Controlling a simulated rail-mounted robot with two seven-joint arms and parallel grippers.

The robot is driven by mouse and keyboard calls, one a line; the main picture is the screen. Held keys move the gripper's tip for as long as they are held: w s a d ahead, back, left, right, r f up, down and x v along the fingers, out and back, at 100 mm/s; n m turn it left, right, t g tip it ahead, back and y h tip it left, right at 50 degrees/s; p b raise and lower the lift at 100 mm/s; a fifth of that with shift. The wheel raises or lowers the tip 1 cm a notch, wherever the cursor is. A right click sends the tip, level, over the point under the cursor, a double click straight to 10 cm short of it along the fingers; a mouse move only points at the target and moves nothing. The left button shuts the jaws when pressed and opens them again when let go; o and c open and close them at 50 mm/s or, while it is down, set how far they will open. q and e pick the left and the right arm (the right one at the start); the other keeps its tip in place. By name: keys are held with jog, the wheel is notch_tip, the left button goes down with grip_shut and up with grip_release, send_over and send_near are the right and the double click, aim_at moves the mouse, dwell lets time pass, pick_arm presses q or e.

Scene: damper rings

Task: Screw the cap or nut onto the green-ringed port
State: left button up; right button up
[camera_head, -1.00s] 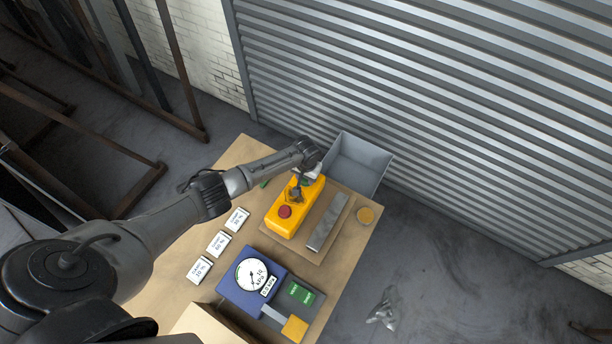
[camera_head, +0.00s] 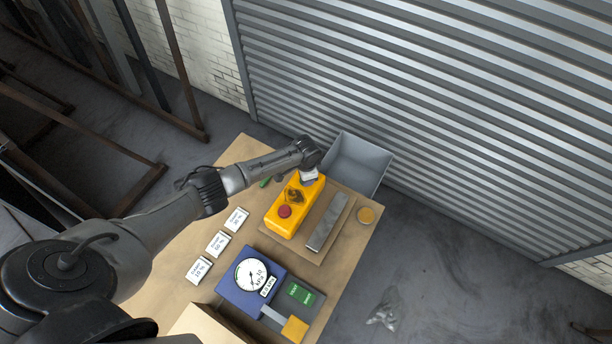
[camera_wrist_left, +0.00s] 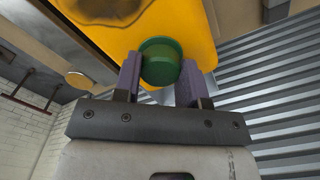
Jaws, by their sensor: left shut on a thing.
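The yellow box (camera_head: 283,223) with a red button (camera_head: 285,211) sits on a board on the table. A dark patch marks its top. In the head view my left wrist is at the box's far end and hides the fingertips. In the left wrist view, the purple fingers of my left gripper (camera_wrist_left: 160,66) are shut on a round green part (camera_wrist_left: 161,58) against the yellow box (camera_wrist_left: 180,28). I cannot tell whether it is a cap, a nut or the port's own ring. A small green item (camera_head: 265,182) lies left of the box. My right gripper is not in view.
A grey bar (camera_head: 327,222) lies right of the box, with an orange disc (camera_head: 366,215) beyond it. A grey bin (camera_head: 360,160) stands behind. White labelled blocks (camera_head: 218,243) line the left. A blue gauge unit (camera_head: 240,293) is in front, beside a green-labelled panel (camera_head: 301,293).

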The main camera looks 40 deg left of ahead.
pick_arm(q)
jog(key=m+b, duration=0.1)
jog(key=m, duration=0.4)
jog(key=shift+m, duration=0.3)
jog(key=shift+m+b, duration=0.3)
jog(key=shift+m, duration=0.9)
jog(key=m+b, duration=0.1)
jog(key=m, duration=0.3)
jog(key=m+b, duration=0.1)
jog(key=m, duration=0.3)
jog(key=o, duration=1.1)
